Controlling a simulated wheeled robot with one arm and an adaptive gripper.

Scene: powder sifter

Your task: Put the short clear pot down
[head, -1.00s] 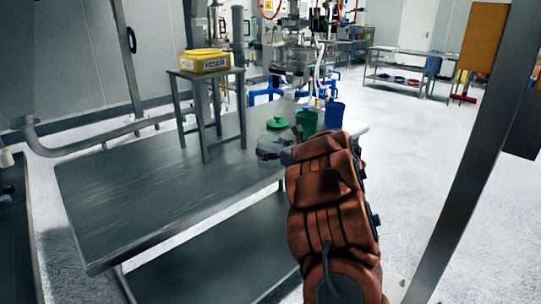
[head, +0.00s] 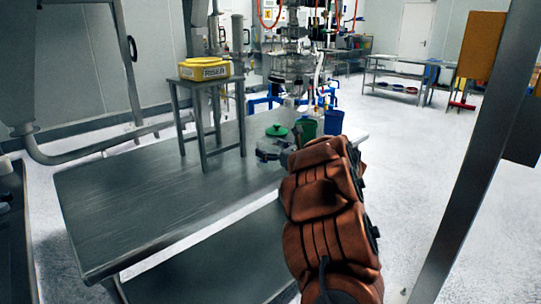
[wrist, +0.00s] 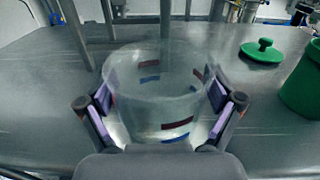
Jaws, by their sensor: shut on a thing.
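The short clear pot (wrist: 160,95) is a see-through round pot with red and blue marks. It fills the middle of the wrist view, upright between the two purple-padded fingers of my gripper (wrist: 163,108). The fingers press on it from both sides. Its base is over the steel table (wrist: 40,95); I cannot tell whether it touches the top. In the head view my gripper (head: 272,152) is at the table's far right part, and the pot is mostly hidden there.
A green lid with a knob (wrist: 262,50) lies just beyond the pot to the right. A green container (wrist: 303,85) stands right of it, with a blue container (head: 333,121) behind. A small steel stand (head: 208,83) bears a yellow box (head: 204,68). The table's left part is clear.

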